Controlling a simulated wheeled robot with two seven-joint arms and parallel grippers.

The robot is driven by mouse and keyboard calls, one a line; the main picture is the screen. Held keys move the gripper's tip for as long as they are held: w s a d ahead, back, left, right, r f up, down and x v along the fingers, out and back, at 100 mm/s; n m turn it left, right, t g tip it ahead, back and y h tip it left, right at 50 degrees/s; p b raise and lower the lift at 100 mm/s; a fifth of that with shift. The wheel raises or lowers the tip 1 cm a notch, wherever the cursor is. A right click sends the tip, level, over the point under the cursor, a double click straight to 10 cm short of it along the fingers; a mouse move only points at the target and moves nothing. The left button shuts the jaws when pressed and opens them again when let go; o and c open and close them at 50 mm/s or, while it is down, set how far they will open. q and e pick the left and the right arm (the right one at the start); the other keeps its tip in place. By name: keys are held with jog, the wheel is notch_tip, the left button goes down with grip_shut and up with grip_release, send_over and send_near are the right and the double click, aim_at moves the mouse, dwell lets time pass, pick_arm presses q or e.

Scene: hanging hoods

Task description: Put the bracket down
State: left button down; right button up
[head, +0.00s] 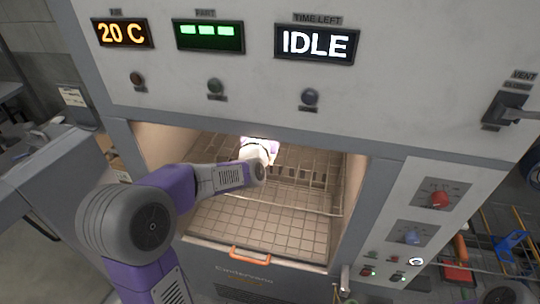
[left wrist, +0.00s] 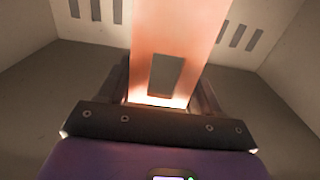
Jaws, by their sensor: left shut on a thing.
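My left arm reaches into the open oven chamber (head: 290,205), and its gripper (head: 262,150) is deep inside, near the back of the wire rack (head: 235,215). In the left wrist view my left gripper (left wrist: 163,98) is shut on the bracket (left wrist: 165,30). The bracket is a flat, pinkish-orange lit plate with a rectangular slot, pointing away from the gripper. Its far end runs out of the picture, and the bracket cannot be made out in the head view. I cannot tell whether it touches the rack. My right gripper is not in view.
Chamber walls (left wrist: 285,75) with vent slots stand on both sides of the bracket. The oven's front panel (head: 400,80) overhangs the opening and reads 20 C and IDLE. An orange handle (head: 250,256) lies below the opening. The rack's front half looks bare.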

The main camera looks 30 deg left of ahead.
pick_arm(q)
jog(key=f, duration=0.6)
jog(key=shift+s, duration=0.2)
jog(key=shift+f+b, duration=0.35)
jog(key=shift+f, duration=1.45)
jog(key=shift+f, duration=0.1)
jog(key=shift+c, duration=1)
grip_release()
jog(key=shift+f, duration=0.1)
